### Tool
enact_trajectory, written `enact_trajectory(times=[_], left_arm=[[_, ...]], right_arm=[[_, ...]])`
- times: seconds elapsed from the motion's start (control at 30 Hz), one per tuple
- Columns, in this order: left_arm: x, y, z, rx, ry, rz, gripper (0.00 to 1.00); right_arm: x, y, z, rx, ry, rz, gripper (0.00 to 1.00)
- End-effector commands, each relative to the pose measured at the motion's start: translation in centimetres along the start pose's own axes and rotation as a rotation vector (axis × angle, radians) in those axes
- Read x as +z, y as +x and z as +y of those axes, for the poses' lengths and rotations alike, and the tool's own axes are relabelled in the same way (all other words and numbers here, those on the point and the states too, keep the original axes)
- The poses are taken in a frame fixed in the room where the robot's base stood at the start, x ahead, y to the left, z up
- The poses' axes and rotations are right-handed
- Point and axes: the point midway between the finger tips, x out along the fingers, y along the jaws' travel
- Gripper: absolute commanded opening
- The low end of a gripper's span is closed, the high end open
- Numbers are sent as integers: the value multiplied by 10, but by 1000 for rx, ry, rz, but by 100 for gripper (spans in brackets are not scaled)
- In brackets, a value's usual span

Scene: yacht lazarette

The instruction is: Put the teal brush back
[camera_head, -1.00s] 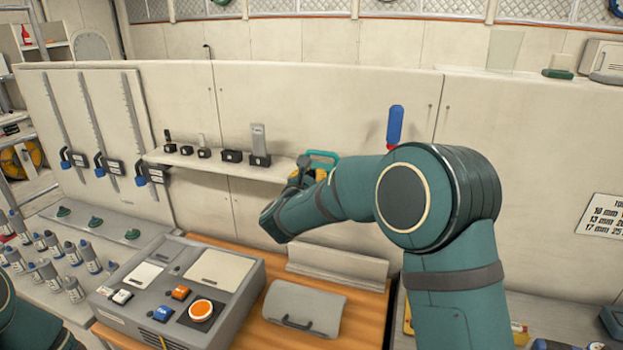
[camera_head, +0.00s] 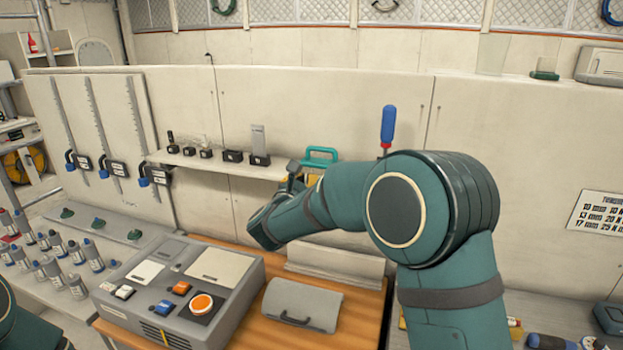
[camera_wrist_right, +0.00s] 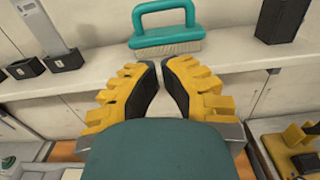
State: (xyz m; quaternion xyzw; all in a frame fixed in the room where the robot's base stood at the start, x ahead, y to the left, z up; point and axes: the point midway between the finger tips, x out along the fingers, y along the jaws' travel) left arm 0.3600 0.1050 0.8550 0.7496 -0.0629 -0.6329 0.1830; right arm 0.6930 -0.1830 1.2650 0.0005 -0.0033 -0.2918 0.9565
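In the right wrist view the brush (camera_wrist_right: 166,42) stands upright on the shelf, bristles down and teal loop handle up. My right gripper (camera_wrist_right: 160,68) is just in front of it, apart from it. Its yellow fingers with black pads have a narrow empty gap between them. In the head view my right gripper (camera_head: 312,180) is largely hidden by its own wrist. Only a bit of my left arm shows at the lower left; its gripper is out of view.
The shelf (camera_head: 205,165) holds several small black holders left of the brush. A blue screwdriver (camera_head: 388,126) is upright on the wall, just behind my right arm. Below are a grey control box (camera_head: 185,290) with an orange button and a grey case (camera_head: 303,304) on a wooden top.

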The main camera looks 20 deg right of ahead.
Motion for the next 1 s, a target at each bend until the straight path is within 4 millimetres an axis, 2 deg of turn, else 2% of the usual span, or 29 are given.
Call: enact_trajectory(times=[0.03, 0.2, 0.4, 0.57, 1.0], left_arm=[[0, 2, 0, 0, 0, 1, 47], [0, 6, -1, -1, 1, 1, 47], [0, 7, -2, -1, 0, 1, 47], [0, 8, -2, -1, 1, 1, 47], [0, 8, -2, -1, 1, 1, 47]], right_arm=[[-1, -12, 0, 2, 0, 1, 0], [-1, -46, 0, 1, 0, 1, 0], [0, -69, 0, -1, 1, 0, 0], [0, -75, -1, -1, 0, 0, 0], [0, -76, 0, -1, 0, 0, 0]])
